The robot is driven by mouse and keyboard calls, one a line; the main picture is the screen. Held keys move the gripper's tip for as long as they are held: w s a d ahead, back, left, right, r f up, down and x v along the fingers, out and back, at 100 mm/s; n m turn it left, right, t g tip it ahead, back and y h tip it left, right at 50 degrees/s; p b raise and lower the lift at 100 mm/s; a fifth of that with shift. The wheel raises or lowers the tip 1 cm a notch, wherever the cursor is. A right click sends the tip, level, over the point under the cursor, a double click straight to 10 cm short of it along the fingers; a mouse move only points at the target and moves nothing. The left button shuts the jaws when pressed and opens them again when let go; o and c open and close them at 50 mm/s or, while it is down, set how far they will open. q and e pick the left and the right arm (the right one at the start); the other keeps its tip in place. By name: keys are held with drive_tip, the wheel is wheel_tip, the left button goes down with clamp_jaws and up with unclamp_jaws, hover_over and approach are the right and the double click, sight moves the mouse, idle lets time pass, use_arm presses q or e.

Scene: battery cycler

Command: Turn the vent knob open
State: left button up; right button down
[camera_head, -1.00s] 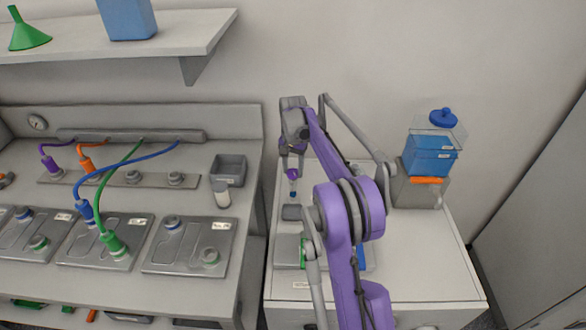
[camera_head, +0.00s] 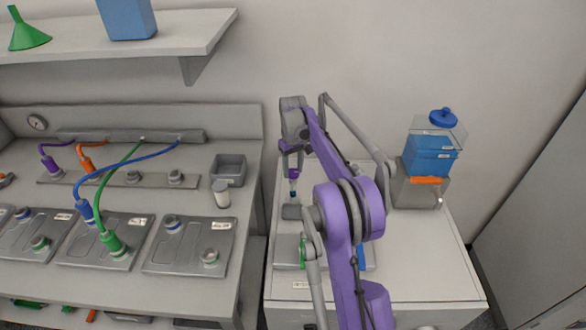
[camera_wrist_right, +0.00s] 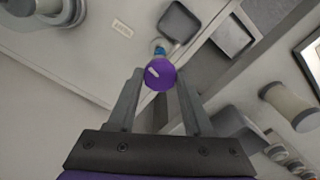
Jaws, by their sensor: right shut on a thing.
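The knob is a round purple cap with a white pointer mark (camera_wrist_right: 160,74), on a blue-ringed stem, in the right wrist view. The pointer lies at a slant. My right gripper (camera_wrist_right: 160,82) has one finger on each side of the knob and is shut on it. In the head view the knob (camera_head: 294,174) is a small purple and blue spot under my right wrist, at the left part of the white cabinet top (camera_head: 420,270). My right arm covers much of that area. My left gripper is not in view.
A blue container (camera_head: 430,157) on a grey stand is at the cabinet's back right. On the left bench are battery trays (camera_head: 188,246), coloured cables, a grey bin (camera_head: 228,170) and a small jar (camera_head: 221,193). The cabinet top's right front is clear.

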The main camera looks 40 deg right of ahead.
sight(293, 171)
drive_tip(key=shift+n, duration=1.2)
drive_tip(key=shift+c, duration=1.5)
unclamp_jaws()
drive_tip(key=shift+r, duration=0.15)
wheel_tip(293, 171, up, 11)
drive_tip(key=shift+f+p, duration=0.2)
drive_tip(key=shift+p, duration=0.25)
